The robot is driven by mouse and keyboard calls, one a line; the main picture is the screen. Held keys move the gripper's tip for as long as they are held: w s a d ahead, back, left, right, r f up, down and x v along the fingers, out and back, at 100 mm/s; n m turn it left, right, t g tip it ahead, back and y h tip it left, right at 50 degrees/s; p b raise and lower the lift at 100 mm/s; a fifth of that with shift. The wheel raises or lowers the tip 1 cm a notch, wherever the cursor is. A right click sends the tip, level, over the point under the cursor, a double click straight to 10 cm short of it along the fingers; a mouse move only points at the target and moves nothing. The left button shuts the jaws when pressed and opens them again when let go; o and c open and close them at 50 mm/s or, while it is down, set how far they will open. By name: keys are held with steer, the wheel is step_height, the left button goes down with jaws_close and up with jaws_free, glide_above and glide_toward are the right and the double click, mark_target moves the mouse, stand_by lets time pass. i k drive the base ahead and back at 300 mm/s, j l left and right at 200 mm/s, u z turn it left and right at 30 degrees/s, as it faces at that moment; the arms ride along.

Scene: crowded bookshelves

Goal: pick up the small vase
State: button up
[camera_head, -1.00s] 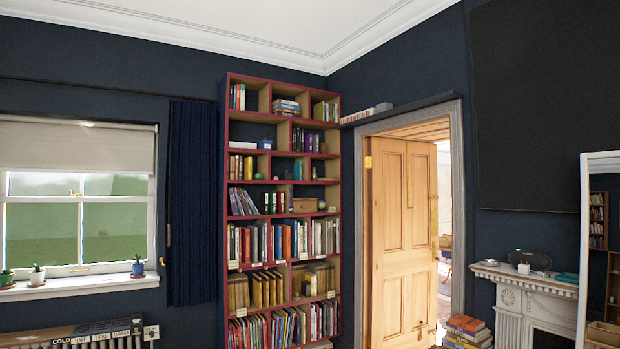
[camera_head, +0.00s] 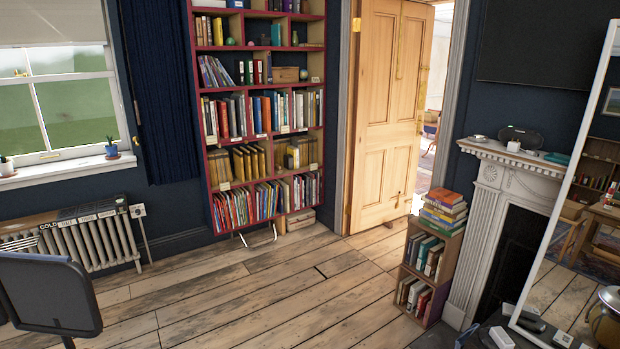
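I cannot make out the small vase for certain. A small dark green upright object (camera_head: 295,38) on an upper shelf of the bookcase could be a vase, but it is too small to tell. A brass-coloured rounded vessel (camera_head: 606,322) shows at the bottom right, over or within the mirror's area; I cannot tell whether it is a reflection. My gripper is not in view.
A red-edged bookcase (camera_head: 199,130) stands against the back wall beside an open wooden door (camera_head: 385,110). A book-filled crate stack (camera_head: 430,255) stands before the white fireplace (camera_head: 490,190). A dark chair (camera_head: 50,292) is at left. The wooden floor (camera_head: 250,300) between is clear.

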mark_target(294, 40)
steer(key=i+z, duration=0.2)
steer(key=i, duration=2.35)
steer(key=i+u, duration=0.15)
steer(key=i, duration=0.35)
steer(key=i+l+u, duration=0.15)
steer(key=i, duration=0.35)
steer(key=i+l+u, duration=0.15)
steer(key=i, duration=0.35)
steer(key=i+l+u, duration=0.15)
steer(key=i+l, duration=0.15)
steer(key=i, duration=0.2)
steer(key=i+l+u, duration=0.2)
steer(key=i, duration=0.3)
steer(key=l, duration=0.15)
